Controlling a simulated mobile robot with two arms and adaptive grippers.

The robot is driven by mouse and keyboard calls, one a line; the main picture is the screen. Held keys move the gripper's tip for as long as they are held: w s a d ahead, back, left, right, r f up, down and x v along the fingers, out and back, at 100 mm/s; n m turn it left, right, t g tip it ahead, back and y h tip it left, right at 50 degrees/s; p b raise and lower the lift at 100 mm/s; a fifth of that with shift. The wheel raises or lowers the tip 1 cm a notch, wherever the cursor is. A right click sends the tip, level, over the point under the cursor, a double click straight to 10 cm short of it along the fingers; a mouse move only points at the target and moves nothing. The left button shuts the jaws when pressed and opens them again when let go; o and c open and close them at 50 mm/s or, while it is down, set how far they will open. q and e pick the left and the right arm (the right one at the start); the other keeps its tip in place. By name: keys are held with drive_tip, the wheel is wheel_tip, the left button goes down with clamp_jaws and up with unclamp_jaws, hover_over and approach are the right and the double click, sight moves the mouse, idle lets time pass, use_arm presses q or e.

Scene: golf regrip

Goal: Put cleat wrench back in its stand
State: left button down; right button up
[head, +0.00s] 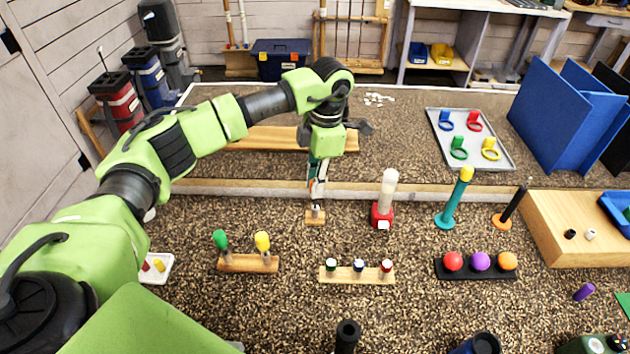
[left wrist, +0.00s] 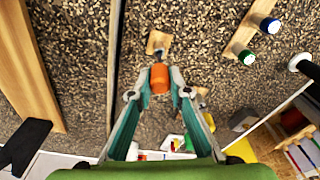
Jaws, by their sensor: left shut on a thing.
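My left gripper (head: 317,190) points down near the middle of the table in the head view. Its fingers are shut on the cleat wrench, whose orange handle (left wrist: 159,79) shows between the fingertips in the left wrist view. A small light wooden block, seemingly the stand (head: 315,218), sits directly below the gripper. It also shows in the left wrist view (left wrist: 156,42), just beyond the orange handle. The wrench's lower end is mostly hidden, and I cannot tell whether it is in the block or above it. My right gripper is not in view.
A red-based holder with a white tube (head: 387,195) stands right of the stand. In front are a wooden rack with green and yellow handles (head: 248,263) and a rack with coloured caps (head: 357,275). A wooden strip (head: 260,187) runs behind. Bare surface surrounds the block.

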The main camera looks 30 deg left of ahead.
use_arm(q)
drive_tip(key=shift+f+b, duration=0.7)
drive_tip(key=shift+f, duration=0.4)
drive_tip(key=c, duration=1.8)
unclamp_jaws()
drive_tip(key=shift+r, duration=0.15)
drive_tip(key=r, duration=0.7)
drive_tip(key=w+d+r, duration=0.1)
drive_tip(key=r, duration=0.3)
drive_tip(key=shift+w+r, duration=0.1)
drive_tip(key=shift+r, duration=0.25)
